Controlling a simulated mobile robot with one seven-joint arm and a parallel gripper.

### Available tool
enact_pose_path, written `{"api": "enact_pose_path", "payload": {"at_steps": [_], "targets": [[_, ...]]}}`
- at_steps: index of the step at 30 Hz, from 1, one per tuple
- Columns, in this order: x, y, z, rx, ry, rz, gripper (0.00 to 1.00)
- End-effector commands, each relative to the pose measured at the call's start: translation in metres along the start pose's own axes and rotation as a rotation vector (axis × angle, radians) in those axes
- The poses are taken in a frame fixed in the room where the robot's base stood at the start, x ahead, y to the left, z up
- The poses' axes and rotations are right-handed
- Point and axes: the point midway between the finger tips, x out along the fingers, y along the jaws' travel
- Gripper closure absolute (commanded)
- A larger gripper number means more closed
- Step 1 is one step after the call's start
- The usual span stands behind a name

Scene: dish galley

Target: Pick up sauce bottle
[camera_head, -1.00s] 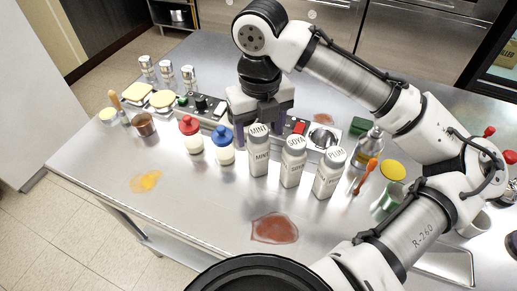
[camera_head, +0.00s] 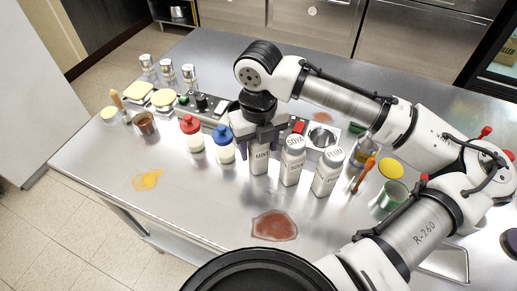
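Three white labelled sauce bottles stand upright in a row: the mint bottle (camera_head: 260,163), the soya bottle (camera_head: 292,165) and the plum bottle (camera_head: 327,178). My gripper (camera_head: 262,147) is over the mint bottle, pointing down, with its dark fingers on either side of the bottle's upper part. The fingers look spread wider than the bottle, and contact is not visible. The mint bottle's cap is hidden by my gripper. The soya bottle stands close to the right finger.
A red-capped bottle (camera_head: 191,135) and a blue-capped bottle (camera_head: 223,145) stand just left of my gripper. A control panel (camera_head: 202,108) lies behind them. A red-brown spill (camera_head: 274,226) and a yellow spill (camera_head: 148,180) mark the otherwise clear counter front.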

Motion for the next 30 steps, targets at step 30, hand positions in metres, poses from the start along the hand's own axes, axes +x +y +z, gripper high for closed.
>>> {"api": "enact_pose_path", "payload": {"at_steps": [30], "targets": [[-0.071, 0.001, 0.002, -0.001, -0.005, 0.000, 0.90]]}}
